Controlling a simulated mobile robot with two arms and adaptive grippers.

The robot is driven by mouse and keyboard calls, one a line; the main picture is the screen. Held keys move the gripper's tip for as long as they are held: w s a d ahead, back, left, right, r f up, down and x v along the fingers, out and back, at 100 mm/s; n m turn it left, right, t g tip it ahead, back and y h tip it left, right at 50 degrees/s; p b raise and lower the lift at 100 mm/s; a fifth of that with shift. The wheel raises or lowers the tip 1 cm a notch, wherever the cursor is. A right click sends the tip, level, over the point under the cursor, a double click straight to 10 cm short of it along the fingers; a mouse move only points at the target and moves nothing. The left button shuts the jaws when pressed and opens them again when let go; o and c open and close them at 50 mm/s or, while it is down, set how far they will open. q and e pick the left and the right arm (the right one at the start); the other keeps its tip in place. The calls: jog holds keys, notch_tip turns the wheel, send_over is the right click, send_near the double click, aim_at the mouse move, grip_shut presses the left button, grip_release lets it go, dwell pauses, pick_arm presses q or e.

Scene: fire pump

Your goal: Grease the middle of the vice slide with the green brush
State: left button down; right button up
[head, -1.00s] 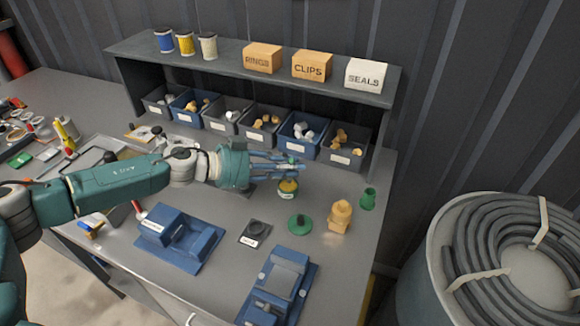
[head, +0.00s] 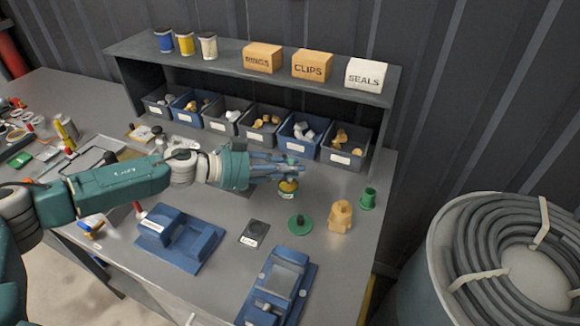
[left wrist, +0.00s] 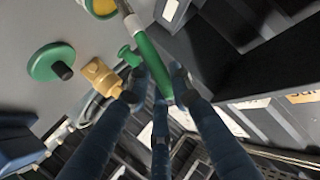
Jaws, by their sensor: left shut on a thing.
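My left gripper (head: 290,168) is shut on the green brush; in the left wrist view its blue fingers (left wrist: 158,98) close around the brush's green handle (left wrist: 150,62). The brush points toward a small green tin with yellow contents (head: 288,189), just below the gripper; the tin also shows at the top of the left wrist view (left wrist: 103,6). I cannot tell whether the bristles touch the contents. A blue vice with a grey top (head: 283,282) stands at the front right. A blue block-like fixture with a white label (head: 181,238) is left of it. My right gripper is not in view.
A green disc with a dark knob (head: 299,224), a yellow fitting (head: 340,216), a green cup (head: 368,198) and a dark labelled plate (head: 255,233) stand on the grey bench. Parts bins (head: 263,127) line the back under a shelf. A hose drum (head: 440,262) is right of the bench.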

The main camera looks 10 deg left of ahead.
pick_arm(q)
jog(key=shift+f, duration=0.4)
dwell(0.7)
notch_tip(320, 180, up, 7)
jog(key=p, duration=0.8)
jog(key=shift+r+p, duration=0.1)
jog(key=shift+p, duration=0.25)
dwell(0.5)
